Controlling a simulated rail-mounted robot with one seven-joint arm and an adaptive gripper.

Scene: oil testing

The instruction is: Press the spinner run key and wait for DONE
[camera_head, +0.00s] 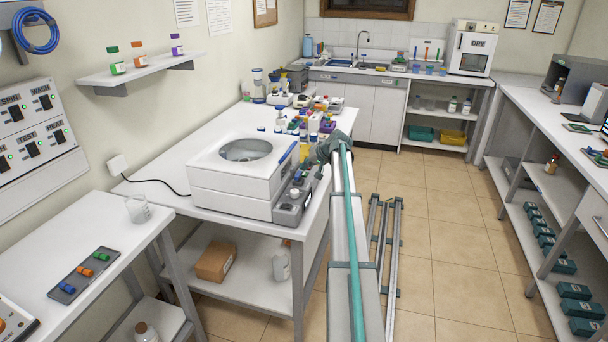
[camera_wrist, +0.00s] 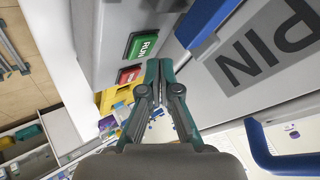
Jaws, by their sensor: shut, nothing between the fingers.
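The spinner (camera_head: 230,185) is a white box with a round window on top and a blue handle on its right edge. Its grey sloped control panel (camera_head: 290,208) faces the aisle. In the wrist view, the green RUN key (camera_wrist: 142,45) is on a grey panel, with a red key (camera_wrist: 129,75) beside it. My gripper (camera_wrist: 158,64) is shut and empty. Its fingertips appear just beside the RUN key; I cannot tell whether they touch it. In the head view, my arm reaches the panel's far end and the fingertips are hard to make out. No readable display shows.
Bottles and racks crowd the bench (camera_head: 165,180) behind the spinner. A wall switch panel (camera_head: 35,135) is at left. Open floor (camera_head: 440,230) lies right of my arm.

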